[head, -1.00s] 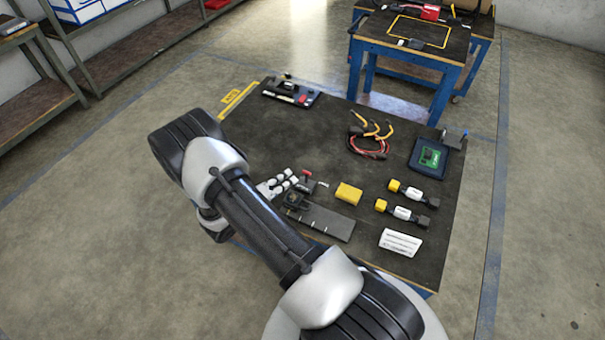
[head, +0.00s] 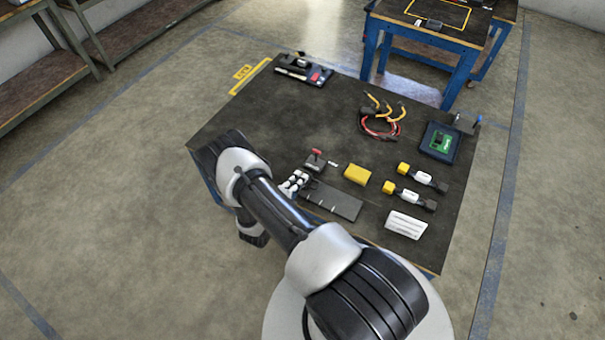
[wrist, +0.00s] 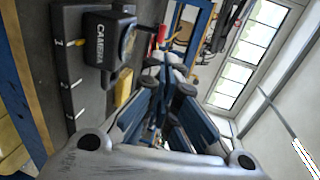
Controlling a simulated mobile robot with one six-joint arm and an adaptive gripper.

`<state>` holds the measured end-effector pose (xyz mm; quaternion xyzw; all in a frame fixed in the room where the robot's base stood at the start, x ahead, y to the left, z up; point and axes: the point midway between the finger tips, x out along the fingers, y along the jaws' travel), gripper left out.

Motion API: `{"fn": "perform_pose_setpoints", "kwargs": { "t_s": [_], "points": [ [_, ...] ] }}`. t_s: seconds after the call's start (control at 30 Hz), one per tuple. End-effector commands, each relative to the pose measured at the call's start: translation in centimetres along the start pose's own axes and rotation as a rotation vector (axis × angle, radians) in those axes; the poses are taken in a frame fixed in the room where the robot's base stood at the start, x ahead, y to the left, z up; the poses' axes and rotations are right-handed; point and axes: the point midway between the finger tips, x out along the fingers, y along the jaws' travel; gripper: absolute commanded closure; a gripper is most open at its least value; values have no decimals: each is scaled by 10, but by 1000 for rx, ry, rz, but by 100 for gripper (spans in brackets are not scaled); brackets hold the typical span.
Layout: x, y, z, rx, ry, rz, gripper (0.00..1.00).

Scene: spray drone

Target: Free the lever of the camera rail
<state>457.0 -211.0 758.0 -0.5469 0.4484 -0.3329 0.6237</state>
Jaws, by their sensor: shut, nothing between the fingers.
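The camera rail (head: 335,203) is a dark flat plate with light marks near the front of the work mat; it also shows in the wrist view (wrist: 68,100). A black block lettered CAMERA (wrist: 101,42) sits at one end of it. A red-topped lever (head: 316,153) stands on a dark base beside the rail; its red part also shows in the wrist view (wrist: 159,36), just past the block. My gripper (wrist: 170,72) is shut and empty, its fingertips pointing toward the lever area.
A yellow block (head: 357,174) lies right of the lever. Red and yellow cables (head: 381,122) lie behind. The mat's left middle is clear.

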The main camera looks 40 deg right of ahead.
Motion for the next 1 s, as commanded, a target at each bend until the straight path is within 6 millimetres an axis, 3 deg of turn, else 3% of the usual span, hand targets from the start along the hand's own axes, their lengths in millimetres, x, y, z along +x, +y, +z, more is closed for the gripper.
{"fn": "perform_pose_setpoints", "kwargs": {
  "t_s": [0.3, 0.5, 0.7, 1.0],
  "points": [
    [70, 1, -2, 5, 6, -2, 100],
    [103, 1, -1, 2, 4, -2, 100],
    [119, 0, -1, 1, 2, -1, 100],
    [120, 0, -1, 1, 1, -1, 100]
  ]
}}
